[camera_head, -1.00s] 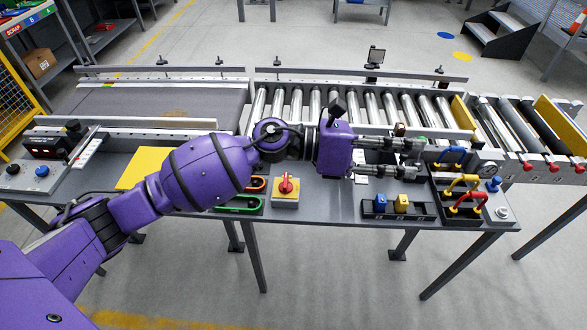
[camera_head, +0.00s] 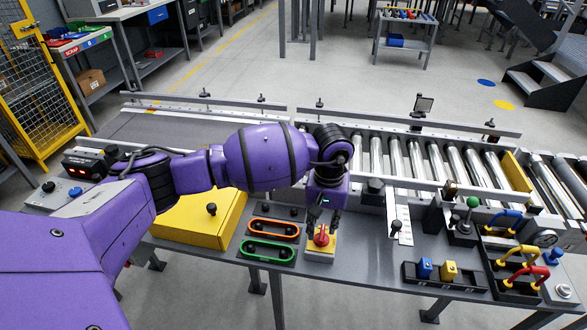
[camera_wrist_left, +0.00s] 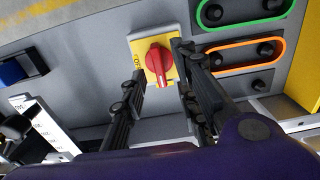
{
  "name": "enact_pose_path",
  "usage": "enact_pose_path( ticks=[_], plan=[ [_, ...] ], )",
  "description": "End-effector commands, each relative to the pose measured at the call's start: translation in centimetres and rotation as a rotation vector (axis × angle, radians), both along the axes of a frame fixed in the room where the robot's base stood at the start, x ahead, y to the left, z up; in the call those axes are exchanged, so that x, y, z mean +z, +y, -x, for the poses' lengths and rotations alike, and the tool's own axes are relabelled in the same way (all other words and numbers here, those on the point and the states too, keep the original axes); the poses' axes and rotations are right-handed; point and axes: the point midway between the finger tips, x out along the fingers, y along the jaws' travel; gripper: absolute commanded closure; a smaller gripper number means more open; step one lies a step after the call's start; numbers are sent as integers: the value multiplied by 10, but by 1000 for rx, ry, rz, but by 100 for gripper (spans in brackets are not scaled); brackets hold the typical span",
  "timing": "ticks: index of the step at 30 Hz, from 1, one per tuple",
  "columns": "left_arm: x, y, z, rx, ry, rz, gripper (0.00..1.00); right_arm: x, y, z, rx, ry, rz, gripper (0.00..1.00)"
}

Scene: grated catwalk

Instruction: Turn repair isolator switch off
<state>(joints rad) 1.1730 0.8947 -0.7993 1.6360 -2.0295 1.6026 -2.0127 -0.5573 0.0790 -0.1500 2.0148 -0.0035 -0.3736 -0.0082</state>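The isolator switch is a red rotary knob (camera_head: 321,236) on a yellow plate (camera_head: 319,251), set on a small grey box on the bench. My left gripper (camera_head: 323,212) points down at the switch, just behind and above the knob. In the left wrist view the red knob (camera_wrist_left: 158,62) shows between the two open fingers (camera_wrist_left: 158,68), which lie to either side of it. The gripper looks empty. I cannot tell if a finger touches the knob. Some lettering on the plate shows but is partly hidden. My right gripper is not in view.
Orange (camera_head: 272,229) and green (camera_head: 267,251) oblong-framed controls sit left of the switch, beside a yellow box (camera_head: 200,222). To the right are a lever on a white plate (camera_head: 404,225), a tray with blue and yellow blocks (camera_head: 447,283), and coloured handles (camera_head: 523,250). Rollers run behind.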

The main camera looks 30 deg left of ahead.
Motion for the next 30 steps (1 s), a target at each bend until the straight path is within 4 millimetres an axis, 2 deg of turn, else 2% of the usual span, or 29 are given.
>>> enact_pose_path(
  ticks=[3, 7, 17, 24, 30],
  plan=[
    [-17, -1, 0, 1, -1, 2, 72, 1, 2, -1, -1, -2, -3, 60],
    [-28, -1, -1, 0, -4, 2, 72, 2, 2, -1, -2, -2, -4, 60],
    [-33, -1, -1, 0, -5, 2, 72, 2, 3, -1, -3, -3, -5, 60],
    [-32, -1, -2, 0, -5, 3, 100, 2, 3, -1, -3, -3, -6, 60],
    [-32, -1, -2, 1, -5, 3, 100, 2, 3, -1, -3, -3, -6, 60]
  ],
)
